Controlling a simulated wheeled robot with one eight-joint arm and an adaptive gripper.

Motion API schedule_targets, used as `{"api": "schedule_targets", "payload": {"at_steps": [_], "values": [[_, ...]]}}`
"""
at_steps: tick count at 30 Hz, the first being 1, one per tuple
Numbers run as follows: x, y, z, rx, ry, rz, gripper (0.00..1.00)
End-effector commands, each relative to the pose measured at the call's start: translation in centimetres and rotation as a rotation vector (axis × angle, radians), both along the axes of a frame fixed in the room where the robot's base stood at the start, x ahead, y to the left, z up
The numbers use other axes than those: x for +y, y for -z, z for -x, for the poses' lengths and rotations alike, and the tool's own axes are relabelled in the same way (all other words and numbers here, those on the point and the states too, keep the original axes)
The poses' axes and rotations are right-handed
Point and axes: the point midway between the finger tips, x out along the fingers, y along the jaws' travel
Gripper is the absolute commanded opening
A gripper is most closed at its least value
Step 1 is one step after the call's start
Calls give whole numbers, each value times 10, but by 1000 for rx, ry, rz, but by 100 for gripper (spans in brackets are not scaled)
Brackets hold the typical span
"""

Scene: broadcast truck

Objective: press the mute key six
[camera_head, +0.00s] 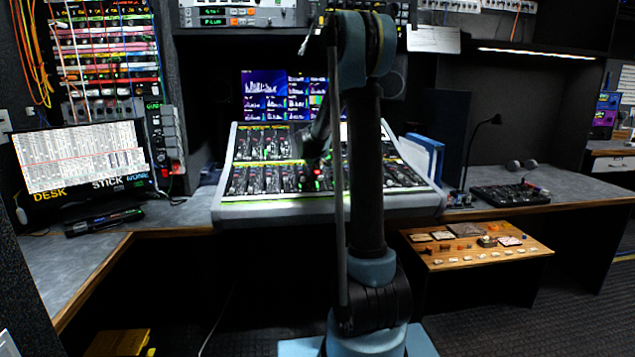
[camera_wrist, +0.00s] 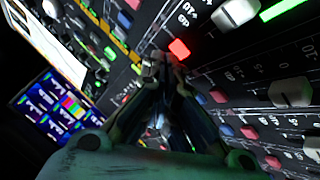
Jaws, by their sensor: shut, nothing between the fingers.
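The mixing console (camera_head: 290,207) stands in the middle of the desk with rows of faders and small keys. My gripper (camera_wrist: 163,66) is shut and empty, with its fingertips close to the console face. A lit red key (camera_wrist: 179,48) is just beyond and right of the fingertips; I cannot tell whether they touch it. More red keys (camera_wrist: 218,96) run along the panel to the right. I cannot read which key is number six. In the head view my arm covers part of the console, and the gripper is small and dark over its middle.
Grey and white fader caps (camera_wrist: 291,92) stand up from the panel near the gripper. A screen (camera_head: 266,96) is behind the console. A low wooden table (camera_head: 478,257) with small items is at the front right.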

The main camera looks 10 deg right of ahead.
Motion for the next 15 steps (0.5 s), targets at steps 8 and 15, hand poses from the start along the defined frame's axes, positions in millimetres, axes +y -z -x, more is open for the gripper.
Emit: {"api": "schedule_targets", "payload": {"at_steps": [8,15], "values": [[0,3,-1,0,0,0,0],[0,5,-1,0,0,0,0]]}}
